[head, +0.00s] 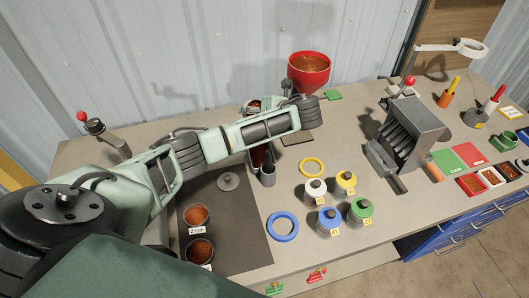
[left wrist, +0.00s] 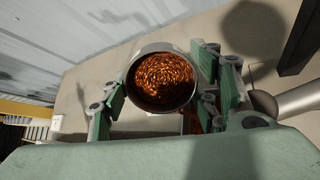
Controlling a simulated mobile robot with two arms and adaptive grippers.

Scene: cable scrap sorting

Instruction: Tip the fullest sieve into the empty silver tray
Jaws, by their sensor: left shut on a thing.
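My left gripper (left wrist: 168,100) is shut on a round metal sieve (left wrist: 135,96). Its two green-and-grey fingers stand on either side of the sieve in the left wrist view. The sieve is full of copper-coloured granules. In the head view the sieve (head: 255,104) shows only in part behind my left forearm, above the table's back half. Two cups with copper granules (head: 197,215) (head: 200,250) stand on the dark mat, one labelled 2 mm. I cannot pick out an empty silver tray. My right gripper is not in view.
A red funnel (head: 309,72) with granules stands at the back. Below my forearm is a dark container with copper contents (head: 257,157). Lidded pots (head: 330,221), a blue ring (head: 282,227) and a grey slotted device (head: 408,135) stand to the right. The dark mat (head: 235,240) has free room.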

